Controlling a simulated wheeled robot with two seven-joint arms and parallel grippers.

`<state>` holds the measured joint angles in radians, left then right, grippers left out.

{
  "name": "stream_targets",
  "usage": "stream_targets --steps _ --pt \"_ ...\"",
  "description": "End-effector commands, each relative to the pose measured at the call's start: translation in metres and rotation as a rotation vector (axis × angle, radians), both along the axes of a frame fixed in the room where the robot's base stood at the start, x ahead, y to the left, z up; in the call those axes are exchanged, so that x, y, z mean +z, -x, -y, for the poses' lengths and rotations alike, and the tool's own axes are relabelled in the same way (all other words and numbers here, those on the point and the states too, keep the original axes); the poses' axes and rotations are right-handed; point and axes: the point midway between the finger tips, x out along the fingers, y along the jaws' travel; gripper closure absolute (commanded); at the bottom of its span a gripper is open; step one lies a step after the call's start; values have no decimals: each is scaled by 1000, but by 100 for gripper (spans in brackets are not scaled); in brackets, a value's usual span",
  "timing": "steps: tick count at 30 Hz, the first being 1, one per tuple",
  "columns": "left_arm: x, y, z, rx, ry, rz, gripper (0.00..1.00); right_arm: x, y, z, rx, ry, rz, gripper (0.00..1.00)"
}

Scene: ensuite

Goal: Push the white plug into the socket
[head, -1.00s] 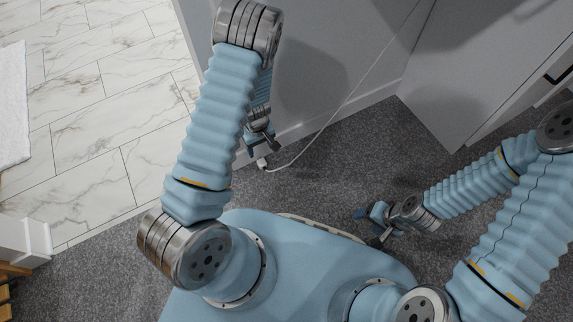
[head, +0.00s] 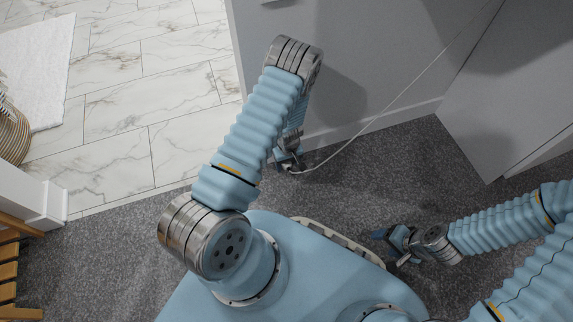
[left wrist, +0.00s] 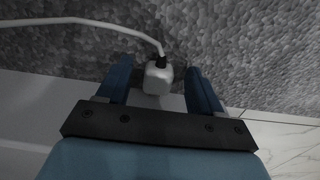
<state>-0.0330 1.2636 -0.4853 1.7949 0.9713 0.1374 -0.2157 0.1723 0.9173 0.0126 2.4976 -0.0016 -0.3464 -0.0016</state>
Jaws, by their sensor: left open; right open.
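The white plug (left wrist: 158,78) lies between the two blue fingers of my left gripper (left wrist: 160,88) in the left wrist view, with a visible gap on either side. A white cable (left wrist: 90,24) leaves the plug through a dark collar. In the head view my left gripper (head: 288,160) is low beside the grey wall, and the plug there is mostly hidden by it. The left gripper is open. My right gripper (head: 385,244) is open and empty above the carpet at the right. I cannot make out the socket in either view.
The cable (head: 420,78) runs up along the grey wall (head: 370,70) toward the upper right. A grey cabinet (head: 515,90) stands at the right. Dark carpet (head: 110,260) covers the near floor, with marble tiles (head: 125,110) beyond. A wooden slatted item (head: 15,270) is at the left.

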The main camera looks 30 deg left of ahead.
Motion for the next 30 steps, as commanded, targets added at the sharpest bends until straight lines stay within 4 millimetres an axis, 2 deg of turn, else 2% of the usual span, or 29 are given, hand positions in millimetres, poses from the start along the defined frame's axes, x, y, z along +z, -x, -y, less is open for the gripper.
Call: stream_targets --steps 5,6,15,18,26,30 --pt "-1 0 0 0 0 1 34 0 0 0 0 0 0 35" --pt "-1 0 0 0 -1 1 37 0 0 0 0 0 0 35" --pt "0 0 0 0 -1 1 83 0 0 0 0 0 0 35" --pt "0 0 0 0 -1 1 95 0 0 0 0 0 0 35" --pt "2 0 0 0 0 1 95 1 0 0 0 0 0 35" --pt "15 -1 0 -1 0 3 95 6 0 0 0 0 -1 35"
